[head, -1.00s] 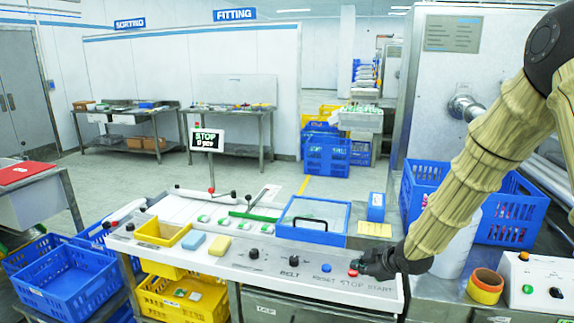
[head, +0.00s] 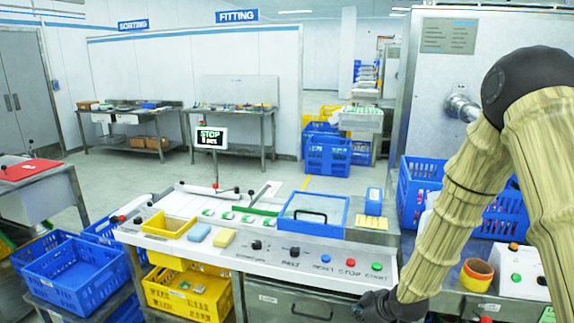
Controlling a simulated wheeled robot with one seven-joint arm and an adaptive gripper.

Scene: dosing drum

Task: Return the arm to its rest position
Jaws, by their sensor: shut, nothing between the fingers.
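My gripper (head: 368,306) is at the lower right of the head view, at the end of my arm in its tan sleeve. It is dark and small, shut and empty, just in front of and below the front edge of the control panel (head: 262,249). The panel carries a blue button (head: 325,258), a red button (head: 350,262), a green button (head: 377,266) and black knobs (head: 295,252). My gripper is apart from the buttons.
Blue crates (head: 420,185) stand behind my arm. A tape roll (head: 477,274) and a white button box (head: 519,272) sit on the right bench. Yellow (head: 188,300) and blue (head: 68,280) crates stand low at left.

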